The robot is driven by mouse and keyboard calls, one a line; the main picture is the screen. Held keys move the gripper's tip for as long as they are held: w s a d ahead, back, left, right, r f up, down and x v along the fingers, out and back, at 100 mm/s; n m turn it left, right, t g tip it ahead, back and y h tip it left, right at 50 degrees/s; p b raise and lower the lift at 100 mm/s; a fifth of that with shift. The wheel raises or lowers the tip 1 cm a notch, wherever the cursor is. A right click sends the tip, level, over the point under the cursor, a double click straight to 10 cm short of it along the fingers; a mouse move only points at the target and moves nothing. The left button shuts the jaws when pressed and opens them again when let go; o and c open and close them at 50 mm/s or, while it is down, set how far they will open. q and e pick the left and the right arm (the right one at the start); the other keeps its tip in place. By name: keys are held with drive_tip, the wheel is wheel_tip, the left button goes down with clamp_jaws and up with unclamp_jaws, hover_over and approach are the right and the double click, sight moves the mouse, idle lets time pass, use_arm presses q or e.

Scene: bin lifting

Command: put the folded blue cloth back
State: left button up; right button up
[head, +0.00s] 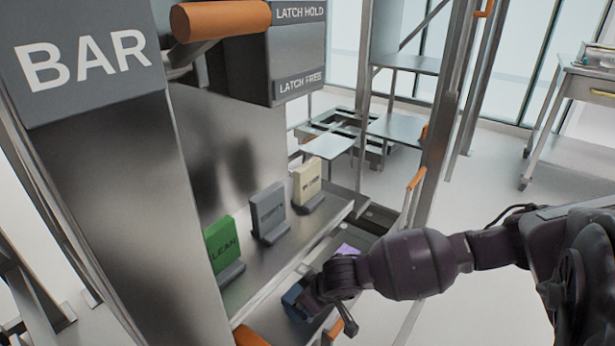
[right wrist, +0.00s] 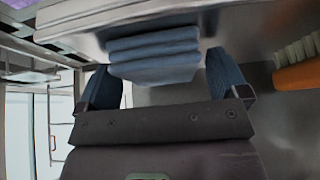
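The folded blue cloth (right wrist: 153,58) lies in several layers on a grey metal surface at the top middle of the right wrist view. My right gripper (right wrist: 164,82) is open, with one blue-padded finger on each side of the cloth's near end. The left finger is close to the cloth's edge; whether it touches I cannot tell. A gap shows at the right finger. In the head view my right gripper (head: 302,300) is low beside the shelf, and I cannot tell the cloth from the blue finger pads there. My left gripper is not in view.
A brush with an orange handle (right wrist: 298,74) lies right of the cloth. Green (head: 222,244), grey (head: 268,212) and cream (head: 307,182) upright blocks stand on the shelf. A purple item (head: 347,250) lies in the dark bin beyond my gripper. An orange-handled bar (head: 222,20) is above.

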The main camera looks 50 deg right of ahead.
drive_tip(key=shift+r, duration=0.1)
use_arm(q)
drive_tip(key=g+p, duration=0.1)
drive_tip(key=p, duration=0.4)
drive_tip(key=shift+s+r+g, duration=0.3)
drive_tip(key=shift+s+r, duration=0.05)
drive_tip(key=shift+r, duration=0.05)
use_arm(e)
drive_tip(key=v, duration=1.2)
